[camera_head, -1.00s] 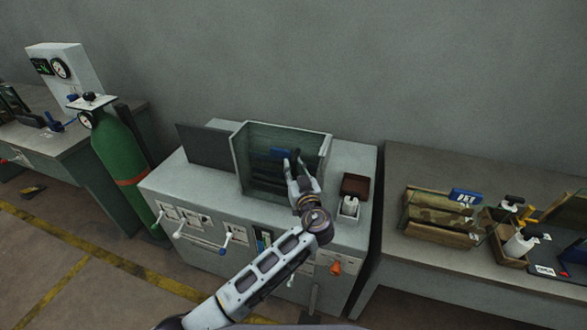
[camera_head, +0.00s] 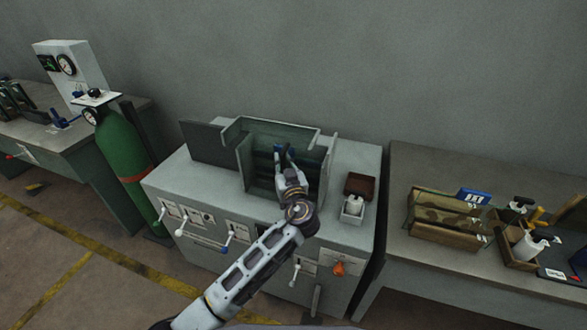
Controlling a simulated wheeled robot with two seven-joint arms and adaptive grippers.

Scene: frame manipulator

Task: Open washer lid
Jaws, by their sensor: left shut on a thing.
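The washer (camera_head: 210,190) is a grey cabinet with a box-like grey-green hood on top. The washer lid (camera_head: 270,130) shows as the upper, rear part of this hood, with its top edge standing behind the two side walls (camera_head: 244,166). My left gripper (camera_head: 286,150) reaches in between the side walls from the front. It is shut on a dark blue part of the lid, seemingly its handle. The fingers hide much of this part and of the hood's inside. My right gripper is not in view.
A dark upright panel (camera_head: 207,143) stands left of the hood. A green gas cylinder (camera_head: 122,150) is at the left.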

